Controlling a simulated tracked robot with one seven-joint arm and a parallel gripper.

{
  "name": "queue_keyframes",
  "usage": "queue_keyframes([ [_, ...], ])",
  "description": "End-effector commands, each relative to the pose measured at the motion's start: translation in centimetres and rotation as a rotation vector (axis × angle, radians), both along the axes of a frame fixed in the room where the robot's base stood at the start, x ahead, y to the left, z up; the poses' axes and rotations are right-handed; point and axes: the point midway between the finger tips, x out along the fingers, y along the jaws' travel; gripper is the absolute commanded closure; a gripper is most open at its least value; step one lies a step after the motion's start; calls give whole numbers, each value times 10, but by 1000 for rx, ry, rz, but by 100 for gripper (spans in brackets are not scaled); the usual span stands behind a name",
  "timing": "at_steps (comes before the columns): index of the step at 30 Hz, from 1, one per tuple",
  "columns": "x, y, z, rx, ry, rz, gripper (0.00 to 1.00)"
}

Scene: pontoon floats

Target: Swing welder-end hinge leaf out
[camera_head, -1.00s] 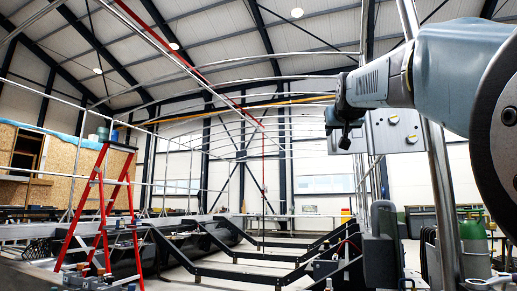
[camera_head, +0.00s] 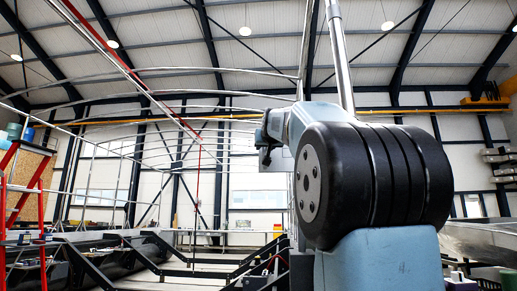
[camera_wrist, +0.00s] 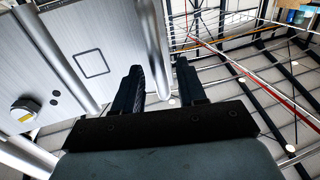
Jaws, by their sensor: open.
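I cannot make out for certain which part is the hinge leaf. In the wrist view a brushed grey metal panel (camera_wrist: 115,30) with a dark rectangular outline fills the upper left. Beside it a grey plate carries a round white and yellow knob (camera_wrist: 25,109). My gripper (camera_wrist: 160,75) is open, its two dark fingers pointing up the picture, with nothing seen held between them. A shiny round tube (camera_wrist: 154,40) passes close by the left finger; I cannot tell whether they touch. In the head view my gripper (camera_head: 264,143) is small and partly hidden behind my arm.
A red stepladder (camera_head: 14,190) stands at the left. Dark frame beams (camera_head: 130,262) lie low ahead. Thin metal tubing arches (camera_head: 215,70) span overhead, and an upright tube (camera_head: 338,55) rises behind my arm. A grey metal structure (camera_head: 485,238) stands at the right.

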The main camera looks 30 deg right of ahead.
Motion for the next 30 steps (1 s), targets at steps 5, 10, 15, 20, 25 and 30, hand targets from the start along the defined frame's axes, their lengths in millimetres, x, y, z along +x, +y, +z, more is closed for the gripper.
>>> queue_keyframes([
  [5, 18, -8, -1, 0, 1, -2, 59],
  [10, 26, -11, 0, 0, 0, -1, 59],
  [15, 27, -12, 0, 0, 0, -2, 59],
  [20, 27, -12, 0, 0, 0, -2, 61],
  [25, 27, -12, 0, 0, 0, -2, 77],
  [30, 27, -11, 0, 0, 0, -2, 94],
])
